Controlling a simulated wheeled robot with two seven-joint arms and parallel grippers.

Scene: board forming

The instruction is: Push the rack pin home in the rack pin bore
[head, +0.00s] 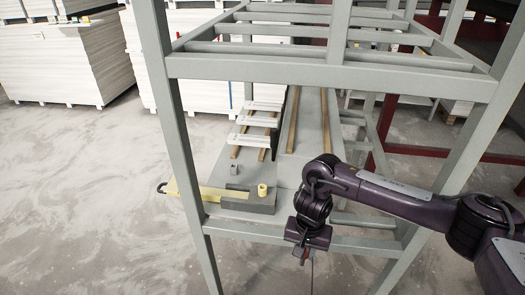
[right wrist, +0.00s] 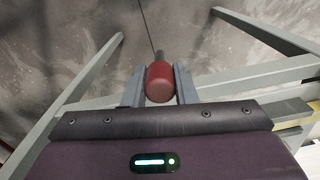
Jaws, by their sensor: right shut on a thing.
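My right gripper (head: 304,258) is in front of the grey rack (head: 270,235), by its lower front rail. In the right wrist view the gripper (right wrist: 159,84) is shut on a rounded red piece with a darker grey end, which I take to be the rack pin (right wrist: 159,82). A thin dark line runs from its far end to the top of that view. In the head view the pin is mostly hidden by the gripper. I cannot make out the rack pin bore in either view. My left gripper is not in view.
Inside the rack, a shelf holds a grey block (head: 247,203), a yellow cylinder (head: 262,190), a yellow bar (head: 182,188), white slats (head: 255,122) and wooden strips. White board stacks (head: 60,60) stand at the back left.

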